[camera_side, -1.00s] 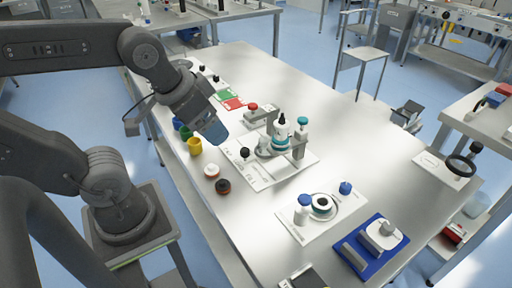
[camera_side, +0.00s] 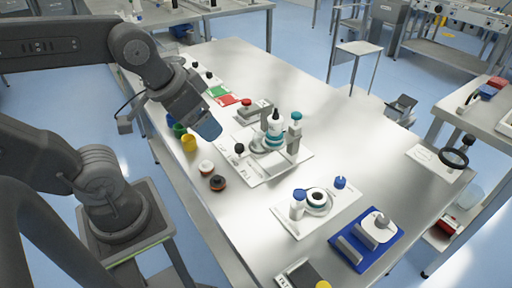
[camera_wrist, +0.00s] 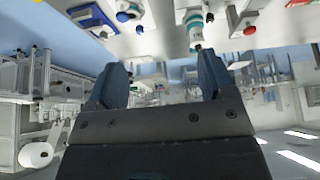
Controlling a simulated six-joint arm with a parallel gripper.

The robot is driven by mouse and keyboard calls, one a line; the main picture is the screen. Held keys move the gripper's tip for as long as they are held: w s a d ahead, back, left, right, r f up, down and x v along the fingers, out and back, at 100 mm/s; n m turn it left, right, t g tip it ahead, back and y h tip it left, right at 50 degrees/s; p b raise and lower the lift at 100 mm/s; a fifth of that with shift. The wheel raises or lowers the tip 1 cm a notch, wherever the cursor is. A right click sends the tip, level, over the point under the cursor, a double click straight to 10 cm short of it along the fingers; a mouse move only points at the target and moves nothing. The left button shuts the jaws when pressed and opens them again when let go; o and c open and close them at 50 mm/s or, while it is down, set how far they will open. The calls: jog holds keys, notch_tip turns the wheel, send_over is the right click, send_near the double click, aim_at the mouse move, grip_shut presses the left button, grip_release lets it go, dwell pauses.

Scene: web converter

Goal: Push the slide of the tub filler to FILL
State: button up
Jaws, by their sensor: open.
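The tub filler stands on a white plate (camera_side: 262,173) with printed lettering, FILL among it, near the middle of the bench in the side view. It carries a white bottle with a black tip (camera_side: 275,127) and a grey post with a teal cap (camera_side: 295,136). A black ball knob (camera_side: 239,148), which looks like the slide's handle, stands at the plate's left side. My gripper (camera_side: 208,130) is open and empty, above and to the left of this knob, apart from it. The wrist view shows both blue fingers spread (camera_wrist: 162,75) with nothing between them.
Yellow (camera_side: 189,143) and green (camera_side: 179,130) cups and white (camera_side: 206,167) and dark (camera_side: 217,183) round pieces line the bench's left edge. A red-knobbed grey fixture (camera_side: 250,108) stands behind the filler. A blue tray (camera_side: 345,253) lies front right.

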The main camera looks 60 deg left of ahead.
jog(key=shift+c, duration=0.2)
jog(key=shift+w+a, duration=0.1)
jog(key=shift+c, duration=0.7)
jog(key=w+a+g, duration=0.1)
jog(key=w+a, duration=0.1)
jog(key=w, duration=0.1)
jog(key=w+a+f+n+g, duration=0.1)
jog(key=w+a, duration=0.1)
jog(key=w, duration=0.1)
jog(key=w+a+f, duration=0.1)
jog(key=w+a, duration=0.1)
jog(key=w, duration=0.1)
jog(key=shift+w+f+n+g+y, duration=0.2)
jog(key=shift+f+n+g+y, duration=0.1)
jog(key=shift+g, duration=0.1)
jog(key=shift+c, duration=0.7)
jog(key=n+g, duration=0.1)
jog(key=g, duration=0.2)
send_over(239, 146)
notch_tip(239, 146, down, 9)
notch_tip(239, 146, down, 14)
jog(key=shift+w+a+r, duration=0.1)
jog(key=shift+r, duration=0.05)
jog(key=shift+c, duration=0.2)
grip_shut()
